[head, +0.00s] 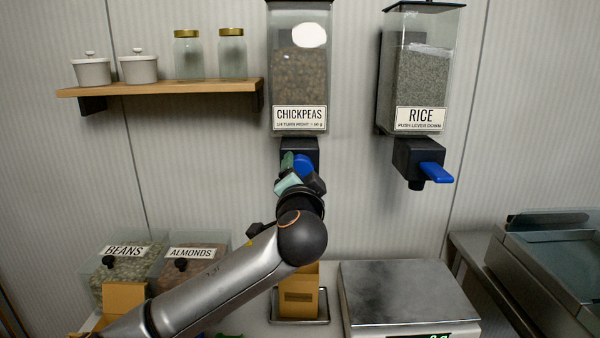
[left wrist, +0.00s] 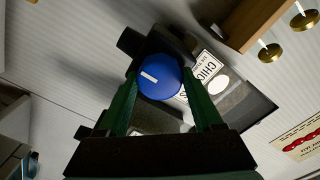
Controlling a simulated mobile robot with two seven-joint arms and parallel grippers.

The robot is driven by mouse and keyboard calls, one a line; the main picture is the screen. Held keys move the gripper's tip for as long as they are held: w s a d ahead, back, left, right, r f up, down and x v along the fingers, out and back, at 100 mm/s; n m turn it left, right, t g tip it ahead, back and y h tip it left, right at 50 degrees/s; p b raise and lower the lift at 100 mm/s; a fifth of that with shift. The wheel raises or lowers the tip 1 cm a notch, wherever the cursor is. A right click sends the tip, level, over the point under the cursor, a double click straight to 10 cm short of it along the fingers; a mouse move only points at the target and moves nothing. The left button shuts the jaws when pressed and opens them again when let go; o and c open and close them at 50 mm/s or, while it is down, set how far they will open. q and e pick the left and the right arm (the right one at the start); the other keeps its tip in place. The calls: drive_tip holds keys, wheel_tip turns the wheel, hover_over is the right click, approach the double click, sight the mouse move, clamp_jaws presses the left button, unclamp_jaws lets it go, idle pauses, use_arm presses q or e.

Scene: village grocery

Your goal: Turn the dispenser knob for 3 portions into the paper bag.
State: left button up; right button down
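The chickpeas dispenser (head: 300,75) hangs on the wall, with a black outlet below it. Its blue knob (head: 303,163) is partly hidden by my left gripper (head: 288,172) in the head view. In the left wrist view the knob (left wrist: 160,84) sits between the two green fingers of my left gripper (left wrist: 160,78), which close in on its sides. The white mark on the knob points to the upper left there. A brown paper bag (head: 298,297) stands below the dispenser on a small metal tray (head: 300,321), its top partly hidden by my arm. My right gripper is not in view.
The rice dispenser (head: 420,85) with a blue lever (head: 436,173) hangs to the right. A scale (head: 405,290) stands right of the bag. Bins of beans (head: 130,270) and almonds (head: 195,268) stand at left. A wooden shelf (head: 165,88) holds jars and pots.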

use_arm(q)
drive_tip(key=c, duration=0.8)
drive_tip(key=shift+m+p, duration=0.3)
drive_tip(key=shift+p, duration=0.1)
drive_tip(key=shift+c, duration=0.2)
drive_tip(key=shift+r+m+p, duration=0.1)
drive_tip(key=shift+m+p, duration=0.45)
drive_tip(key=shift+m, duration=0.05)
drive_tip(key=shift+m+p, duration=0.7)
drive_tip(key=shift+m, duration=0.1)
drive_tip(key=m+p, duration=0.6)
drive_tip(key=m, duration=0.1)
drive_tip(key=shift+p, duration=0.3)
drive_tip(key=m+p, duration=0.1)
drive_tip(key=m, duration=0.6)
drive_tip(key=shift+f, duration=0.25)
drive_tip(key=shift+m, duration=0.3)
